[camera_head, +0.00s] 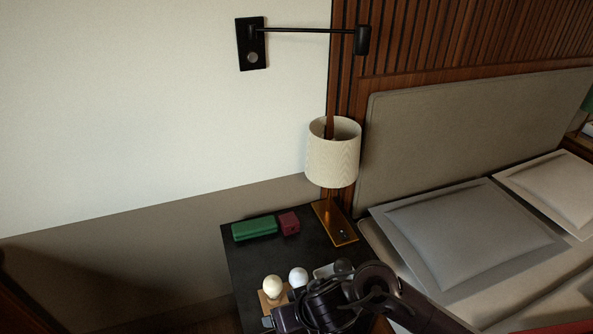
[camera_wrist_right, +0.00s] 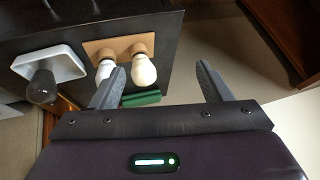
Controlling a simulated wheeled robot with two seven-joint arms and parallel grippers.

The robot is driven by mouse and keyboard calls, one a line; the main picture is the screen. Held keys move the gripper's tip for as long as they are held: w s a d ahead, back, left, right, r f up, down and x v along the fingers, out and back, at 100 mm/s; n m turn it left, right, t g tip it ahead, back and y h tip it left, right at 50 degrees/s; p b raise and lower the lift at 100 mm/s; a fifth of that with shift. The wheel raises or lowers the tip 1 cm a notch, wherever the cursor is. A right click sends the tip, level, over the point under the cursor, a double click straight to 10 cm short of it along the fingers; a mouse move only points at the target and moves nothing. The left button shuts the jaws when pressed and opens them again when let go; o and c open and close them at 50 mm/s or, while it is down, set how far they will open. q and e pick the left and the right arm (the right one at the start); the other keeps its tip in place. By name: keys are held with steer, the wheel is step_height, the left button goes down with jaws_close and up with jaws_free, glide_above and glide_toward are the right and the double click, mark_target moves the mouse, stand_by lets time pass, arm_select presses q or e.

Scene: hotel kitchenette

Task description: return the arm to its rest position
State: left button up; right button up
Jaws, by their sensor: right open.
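My right arm (camera_head: 405,305) comes in from the lower right in the head view, over the front of the dark nightstand (camera_head: 240,262). Its gripper shows in the right wrist view (camera_wrist_right: 160,75), with the two fingers wide apart and nothing held between them. A cream bulb (camera_head: 272,288) and a white bulb (camera_head: 298,276) stand on a tan holder (camera_head: 264,302) beside the gripper; the holder is partly hidden in the head view. In the wrist view, the left finger partly overlaps one bulb (camera_wrist_right: 105,70), while the cream one (camera_wrist_right: 143,68) is clear. My left gripper is not in view.
A white tray (camera_wrist_right: 62,60) with a dark bulb (camera_wrist_right: 42,88) is beside the holder. A green box (camera_head: 254,228), a red box (camera_head: 289,223) and a lamp (camera_head: 333,155) stand at the back. The bed (camera_head: 470,235) is on the right.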

step_height(320, 180, up, 6)
steer(key=d+m+t, duration=0.1)
steer(key=d+t, duration=0.2)
steer(key=s+d+f+m+g+h, duration=0.1)
steer(key=s+d+g+h, duration=0.1)
steer(key=s+d, duration=0.55)
steer(key=s+d+f+m+g+h, duration=0.1)
steer(key=s+d+f+g+h, duration=0.2)
steer(key=d, duration=0.8)
step_height(320, 180, down, 27)
steer(key=s+p, duration=0.1)
steer(key=s, duration=0.1)
steer(key=s+d+f+g+p, duration=0.1)
steer(key=s+d+f, duration=0.2)
steer(key=s+f, duration=1.4)
steer(key=s, duration=0.2)
steer(key=shift+s+f+n, duration=0.3)
steer(key=shift+s+f, duration=0.05)
steer(key=shift+s, duration=0.05)
steer(key=shift+d, duration=0.1)
